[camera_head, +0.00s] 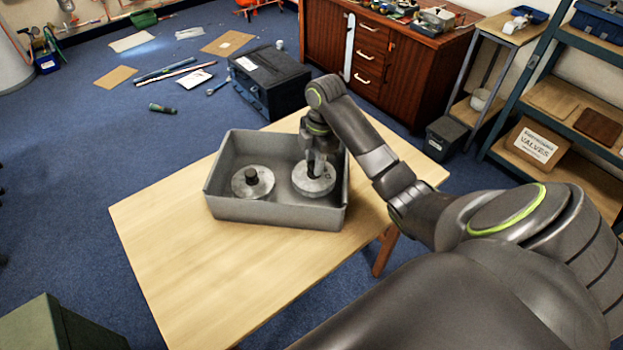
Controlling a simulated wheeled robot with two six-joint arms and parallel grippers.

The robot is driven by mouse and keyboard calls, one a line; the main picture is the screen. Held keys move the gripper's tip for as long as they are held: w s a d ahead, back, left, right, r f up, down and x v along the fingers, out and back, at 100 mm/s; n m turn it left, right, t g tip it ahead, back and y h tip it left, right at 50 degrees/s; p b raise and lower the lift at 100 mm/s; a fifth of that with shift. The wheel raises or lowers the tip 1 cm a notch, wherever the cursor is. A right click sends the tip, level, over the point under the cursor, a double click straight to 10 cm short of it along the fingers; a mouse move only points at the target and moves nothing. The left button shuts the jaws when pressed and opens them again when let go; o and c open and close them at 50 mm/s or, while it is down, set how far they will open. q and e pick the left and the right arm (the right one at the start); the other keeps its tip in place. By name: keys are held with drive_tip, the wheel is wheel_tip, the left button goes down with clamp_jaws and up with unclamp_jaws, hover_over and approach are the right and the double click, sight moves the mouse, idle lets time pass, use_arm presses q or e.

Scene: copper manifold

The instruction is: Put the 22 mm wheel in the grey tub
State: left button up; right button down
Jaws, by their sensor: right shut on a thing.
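The grey tub (278,212) stands on the wooden table. A round metal wheel with a dark knob on top (253,184) lies flat in the left part of the tub. A second round metal wheel (314,186) is in the right part of the tub, under my right gripper (316,168). My right gripper points down and is shut on this second wheel. I cannot tell whether that wheel touches the tub floor. The size marks on the wheels are too small to read. My left gripper is not in view.
The wooden table (190,270) is bare in front and to the left of the tub. A black toolbox (268,80) stands on the blue floor behind the table. A wooden cabinet (400,60) and shelves with a valves box (532,145) are at the back right.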

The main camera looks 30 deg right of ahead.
drive_tip(key=shift+f, duration=0.55)
drive_tip(key=shift+f+p, duration=0.3)
drive_tip(key=shift+f, duration=1.65)
drive_tip(key=shift+f, duration=0.1)
drive_tip(key=c, duration=1.1)
unclamp_jaws()
drive_tip(key=shift+o, duration=0.2)
drive_tip(key=r, duration=0.5)
drive_tip(key=d+r, duration=0.1)
drive_tip(key=r, duration=0.1)
drive_tip(key=shift+r+b, duration=0.3)
wheel_tip(320, 180, up, 3)
drive_tip(key=p, duration=0.2)
drive_tip(key=shift+f+p, duration=0.2)
drive_tip(key=shift+p, duration=0.2)
drive_tip(key=shift+d+r+p, duration=0.2)
drive_tip(key=shift+r+p, duration=0.7)
drive_tip(key=shift+r, duration=0.1)
